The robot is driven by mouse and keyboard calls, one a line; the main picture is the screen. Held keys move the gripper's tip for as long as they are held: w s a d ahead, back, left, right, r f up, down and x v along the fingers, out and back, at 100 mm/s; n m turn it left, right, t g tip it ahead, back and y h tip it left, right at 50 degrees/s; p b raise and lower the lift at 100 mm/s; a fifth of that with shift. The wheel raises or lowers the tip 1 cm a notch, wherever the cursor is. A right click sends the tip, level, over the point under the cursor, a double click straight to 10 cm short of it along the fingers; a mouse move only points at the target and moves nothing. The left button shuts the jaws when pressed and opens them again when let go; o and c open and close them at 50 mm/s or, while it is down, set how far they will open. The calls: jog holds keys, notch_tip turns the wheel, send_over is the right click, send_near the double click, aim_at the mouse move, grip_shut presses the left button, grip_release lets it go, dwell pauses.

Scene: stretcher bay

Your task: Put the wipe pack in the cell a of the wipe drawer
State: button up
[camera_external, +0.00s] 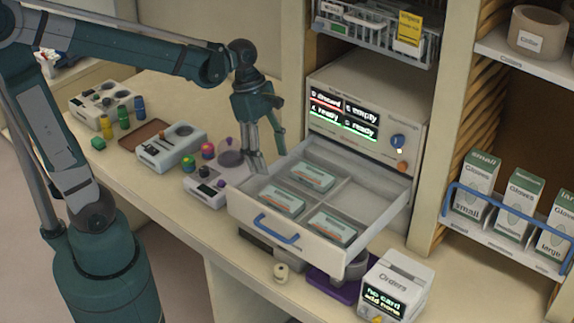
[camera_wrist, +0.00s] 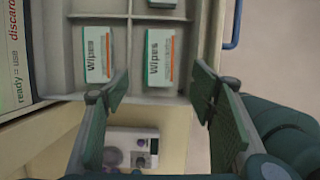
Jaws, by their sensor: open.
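The wipe drawer (camera_external: 300,232) is pulled out and has two rows of two cells. Three white-and-green wipe packs lie flat in it: one back left (camera_external: 312,177), one front left (camera_external: 282,201) and one front right (camera_external: 332,227). The back right cell (camera_external: 362,196) looks empty. I cannot read which cell is a. My gripper (camera_external: 257,163) is open and empty, pointing down by the drawer's left wall. In the wrist view my fingertips (camera_wrist: 155,92) are spread near the two left-hand packs, the back one (camera_wrist: 99,54) and the front one (camera_wrist: 159,57).
The cabinet's display (camera_external: 342,115) behind the drawer reads discard, empty, ready and ready. A blue handle (camera_external: 276,229) is on the drawer front. Small devices (camera_external: 172,147) and colored pegs stand left on the counter. An orders box (camera_external: 397,285) stands front right; a wire basket (camera_external: 375,30) hangs above.

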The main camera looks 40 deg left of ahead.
jog(key=s+a+r+m+t+y, duration=0.1)
jog(key=s+a+m+t, duration=0.1)
jog(key=a+m, duration=0.7)
jog(key=s+a+r+m+t+y, duration=0.1)
jog(key=s+a+m+t+y, duration=0.1)
jog(key=a+m+t, duration=0.3)
jog(key=shift+a+r+m, duration=0.2)
jog(key=shift+a+m, duration=2)
jog(key=shift+a, duration=3)
jog(key=shift+f, duration=0.1)
notch_tip(320, 180, down, 8)
jog(key=b, duration=0.8)
jog(key=shift+c, duration=0.5)
